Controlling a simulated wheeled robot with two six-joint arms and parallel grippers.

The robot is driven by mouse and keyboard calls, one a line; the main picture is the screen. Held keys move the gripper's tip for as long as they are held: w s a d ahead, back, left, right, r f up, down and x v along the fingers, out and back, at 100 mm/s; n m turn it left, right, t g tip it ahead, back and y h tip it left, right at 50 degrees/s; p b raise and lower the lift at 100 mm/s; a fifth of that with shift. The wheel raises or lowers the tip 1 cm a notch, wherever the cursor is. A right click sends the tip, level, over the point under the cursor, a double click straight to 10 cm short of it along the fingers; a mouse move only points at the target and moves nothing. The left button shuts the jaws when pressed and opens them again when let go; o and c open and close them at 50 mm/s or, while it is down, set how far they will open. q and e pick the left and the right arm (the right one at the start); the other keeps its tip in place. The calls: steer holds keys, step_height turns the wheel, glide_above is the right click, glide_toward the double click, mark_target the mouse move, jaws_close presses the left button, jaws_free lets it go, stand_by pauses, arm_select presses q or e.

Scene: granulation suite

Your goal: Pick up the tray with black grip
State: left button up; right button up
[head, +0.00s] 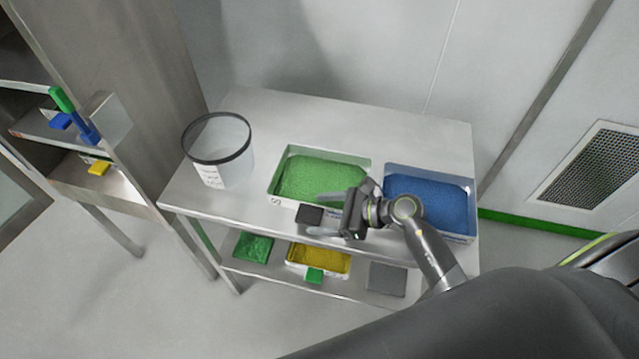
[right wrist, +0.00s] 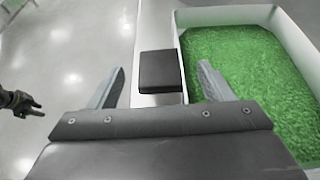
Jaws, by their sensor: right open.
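A white tray (head: 271,186) filled with green granules stands on the top shelf of the steel table. Its black grip (head: 309,214) sticks out from the front side; it also shows in the right wrist view (right wrist: 160,70). My right gripper (head: 319,214) is open and empty, with one finger on either side of the grip. In the right wrist view the fingers (right wrist: 161,78) appear apart from the grip. A dark gripper-like part at the left edge of that view seems to be my left gripper (right wrist: 20,103); its jaws are too small to judge.
A tray of blue granules (head: 386,188) stands right of the green one, behind my right arm. A clear bucket with a black rim (head: 219,157) stands left. The lower shelf holds a yellow-filled tray (head: 320,260) and green granules (head: 253,247).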

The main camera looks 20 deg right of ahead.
steer(key=shift+w+a+f, duration=0.3)
steer(key=shift+w+a, duration=0.05)
steer(key=shift+a, duration=0.2)
steer(key=shift+c, duration=0.4)
steer(key=c, duration=1.2)
steer(key=shift+r, duration=0.1)
step_height(320, 180, up, 10)
steer(key=shift+b, duration=0.45)
steer(key=shift+d, duration=0.1)
